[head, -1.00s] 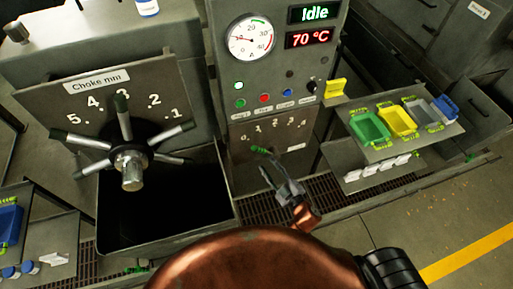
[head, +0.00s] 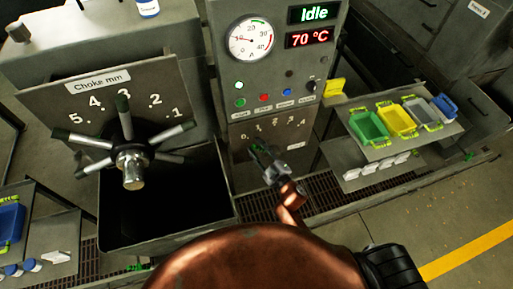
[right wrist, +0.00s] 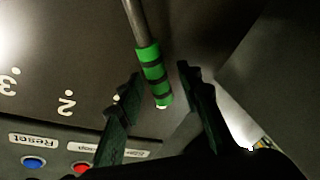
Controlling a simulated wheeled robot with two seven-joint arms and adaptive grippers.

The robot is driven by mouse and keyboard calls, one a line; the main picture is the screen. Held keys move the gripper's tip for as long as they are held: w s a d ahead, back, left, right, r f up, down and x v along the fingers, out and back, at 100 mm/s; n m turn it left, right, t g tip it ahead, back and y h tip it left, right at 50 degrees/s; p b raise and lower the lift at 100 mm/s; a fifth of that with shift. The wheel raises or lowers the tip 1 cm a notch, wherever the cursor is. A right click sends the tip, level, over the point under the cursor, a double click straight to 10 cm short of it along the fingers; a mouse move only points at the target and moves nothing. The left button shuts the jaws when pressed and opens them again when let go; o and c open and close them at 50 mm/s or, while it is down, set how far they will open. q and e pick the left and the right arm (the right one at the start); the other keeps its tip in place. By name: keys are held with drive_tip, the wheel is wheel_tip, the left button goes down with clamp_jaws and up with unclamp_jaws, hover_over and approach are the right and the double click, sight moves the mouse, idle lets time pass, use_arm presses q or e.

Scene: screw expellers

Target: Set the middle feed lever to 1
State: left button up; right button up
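The feed panel (head: 300,135) is a dark plate with a scale from 0 to 4, low on the middle machine. Its lever has a green ringed grip (right wrist: 154,76) on a grey rod. In the head view the lever is mostly hidden by my right gripper (head: 263,153), at the 0 and 1 side of the scale; its exact setting is unclear. In the right wrist view my right gripper (right wrist: 160,82) is open. Its two dark fingers stand on either side of the grip, with gaps visible. My left gripper is not in view.
Above the panel are buttons, a dial (head: 250,36) and displays reading Idle and 70 °C. A choke handwheel (head: 130,155) stands left over a dark open bin (head: 165,235). A shelf with coloured trays (head: 398,120) is at right.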

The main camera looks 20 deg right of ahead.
clamp_jaws()
idle(0.6)
